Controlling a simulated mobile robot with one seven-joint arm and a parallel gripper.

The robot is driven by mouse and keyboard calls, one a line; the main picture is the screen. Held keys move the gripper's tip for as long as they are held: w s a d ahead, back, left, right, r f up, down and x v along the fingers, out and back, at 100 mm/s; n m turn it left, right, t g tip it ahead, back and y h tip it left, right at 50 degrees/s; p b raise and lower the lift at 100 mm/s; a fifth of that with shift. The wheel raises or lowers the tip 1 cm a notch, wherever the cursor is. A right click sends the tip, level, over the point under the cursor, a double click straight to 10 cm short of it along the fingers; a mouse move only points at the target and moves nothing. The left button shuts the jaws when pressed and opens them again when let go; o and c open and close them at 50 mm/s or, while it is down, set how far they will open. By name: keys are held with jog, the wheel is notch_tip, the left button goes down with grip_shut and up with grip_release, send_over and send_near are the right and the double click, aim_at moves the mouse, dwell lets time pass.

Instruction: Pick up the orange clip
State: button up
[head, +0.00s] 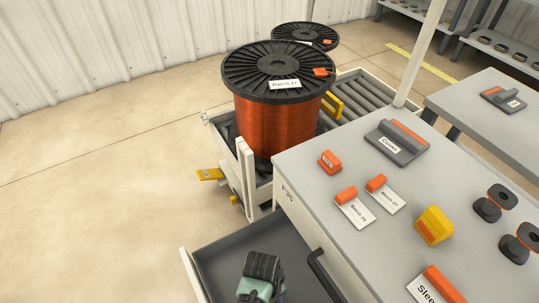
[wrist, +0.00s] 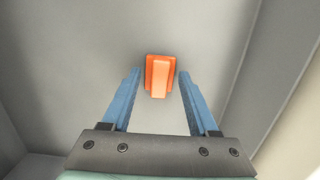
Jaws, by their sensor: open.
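An orange clip (wrist: 159,76) lies on the grey floor of what looks like the open drawer (head: 215,257). In the wrist view my gripper (wrist: 160,75) is open, with one blue finger on each side of the clip. Small gaps show between the clip and both fingertips, and I cannot tell how far above the floor they are. In the head view my gripper (head: 262,277) is over the drawer, seen from above. There its fingers and the clip under it are hidden.
Drawer walls border the wrist view. The grey worktop (head: 318,211) beside the drawer bears other orange clips (head: 329,161), labels, a yellow block (head: 434,225) and a grey-and-orange tool (head: 397,142). A copper-wire spool (head: 275,125) stands behind. A dark drawer handle (head: 325,273) is right of my gripper.

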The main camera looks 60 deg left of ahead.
grip_shut()
jog(key=shift+r, duration=0.15)
